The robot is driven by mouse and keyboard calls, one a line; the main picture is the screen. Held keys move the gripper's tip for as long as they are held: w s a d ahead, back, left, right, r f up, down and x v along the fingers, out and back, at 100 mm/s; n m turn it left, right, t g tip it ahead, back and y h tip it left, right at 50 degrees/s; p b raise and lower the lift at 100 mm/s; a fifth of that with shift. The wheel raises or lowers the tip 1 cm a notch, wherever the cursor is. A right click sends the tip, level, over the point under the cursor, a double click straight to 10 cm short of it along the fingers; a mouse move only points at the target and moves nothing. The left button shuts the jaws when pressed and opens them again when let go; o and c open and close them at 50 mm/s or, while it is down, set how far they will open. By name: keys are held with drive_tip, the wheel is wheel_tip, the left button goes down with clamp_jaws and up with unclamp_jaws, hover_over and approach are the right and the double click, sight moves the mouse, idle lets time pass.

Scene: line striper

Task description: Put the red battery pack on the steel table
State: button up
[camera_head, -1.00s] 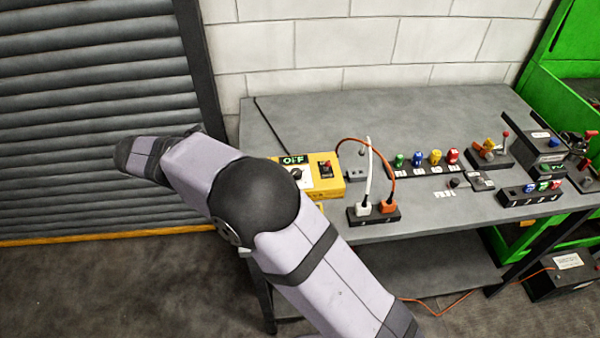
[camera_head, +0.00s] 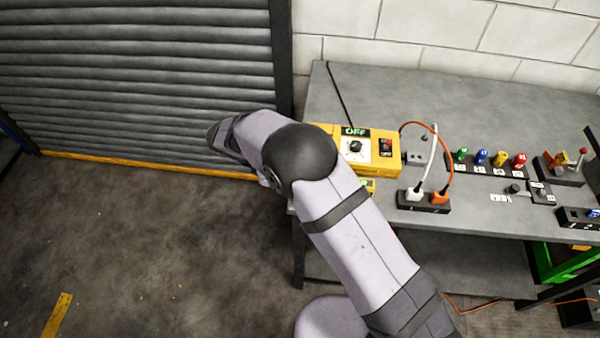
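The grey steel table (camera_head: 400,85) stands against the wall at the right. A small red piece (camera_head: 519,160) is the rightmost in a row of coloured pieces on the table; I cannot tell whether it is a battery pack. No other thing is clearly a red battery pack. My arm crosses the middle of the view, bends at a dark round joint and reaches up and left, ending in front of the shutter. My gripper's fingers do not show.
On the table are a yellow box marked OFF (camera_head: 366,148), a black socket strip (camera_head: 424,204) with white and orange plugs and looping cables, and a labelled black rack (camera_head: 485,170). A roller shutter (camera_head: 130,80) is at the left.

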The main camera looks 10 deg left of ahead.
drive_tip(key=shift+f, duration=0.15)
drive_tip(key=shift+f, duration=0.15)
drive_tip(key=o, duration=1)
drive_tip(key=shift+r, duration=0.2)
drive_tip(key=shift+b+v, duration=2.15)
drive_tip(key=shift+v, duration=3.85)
